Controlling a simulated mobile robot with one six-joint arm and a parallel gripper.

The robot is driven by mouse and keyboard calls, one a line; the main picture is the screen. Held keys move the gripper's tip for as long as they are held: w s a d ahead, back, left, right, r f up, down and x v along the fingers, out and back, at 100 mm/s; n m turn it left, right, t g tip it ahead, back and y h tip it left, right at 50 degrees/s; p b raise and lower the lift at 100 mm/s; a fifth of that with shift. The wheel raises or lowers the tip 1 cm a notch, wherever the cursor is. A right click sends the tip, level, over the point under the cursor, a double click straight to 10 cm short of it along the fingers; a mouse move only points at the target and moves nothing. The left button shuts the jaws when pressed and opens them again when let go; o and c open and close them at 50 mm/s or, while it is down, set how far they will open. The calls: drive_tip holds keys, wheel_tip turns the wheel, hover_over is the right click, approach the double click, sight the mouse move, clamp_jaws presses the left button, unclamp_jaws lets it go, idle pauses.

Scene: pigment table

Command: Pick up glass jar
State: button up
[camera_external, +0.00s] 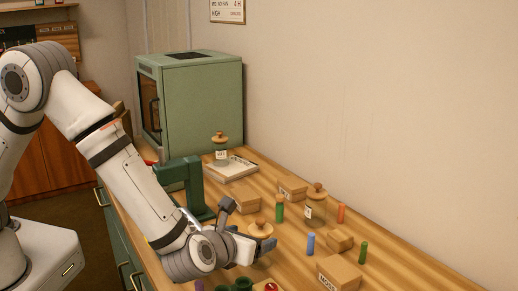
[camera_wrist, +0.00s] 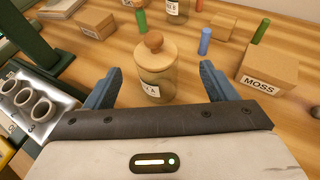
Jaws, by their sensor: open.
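A glass jar with a wooden knobbed lid and a white label stands upright between the fingers of my gripper (camera_wrist: 157,90) in the wrist view; this jar (camera_wrist: 153,80) is not visibly gripped, with gaps at both sides. In the external view its wooden lid (camera_external: 261,230) shows beyond my gripper (camera_external: 245,238), which hides most of its body. A second glass jar (camera_external: 316,210) with a wooden lid stands farther along the table, and a third jar (camera_external: 220,155) stands on a white book by the green cabinet. My gripper is open.
A box marked MOSS (camera_wrist: 268,72) is at the right, with a blue cylinder (camera_wrist: 205,41) nearby. A tray of small cups (camera_wrist: 28,103) and a dark green stand (camera_external: 184,185) are at the left. Several small boxes and coloured cylinders stand behind the jar.

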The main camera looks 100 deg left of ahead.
sight(258, 234)
drive_tip(key=x, duration=0.3)
drive_tip(key=shift+a+f, duration=0.1)
drive_tip(key=shift+a, duration=0.1)
drive_tip(key=shift+p+x, duration=1.2)
drive_tip(key=shift+x, duration=1.55)
drive_tip(key=shift+s, duration=0.25)
drive_tip(key=shift+c, duration=0.3)
drive_tip(key=c, duration=1.2)
drive_tip(key=shift+o, duration=0.2)
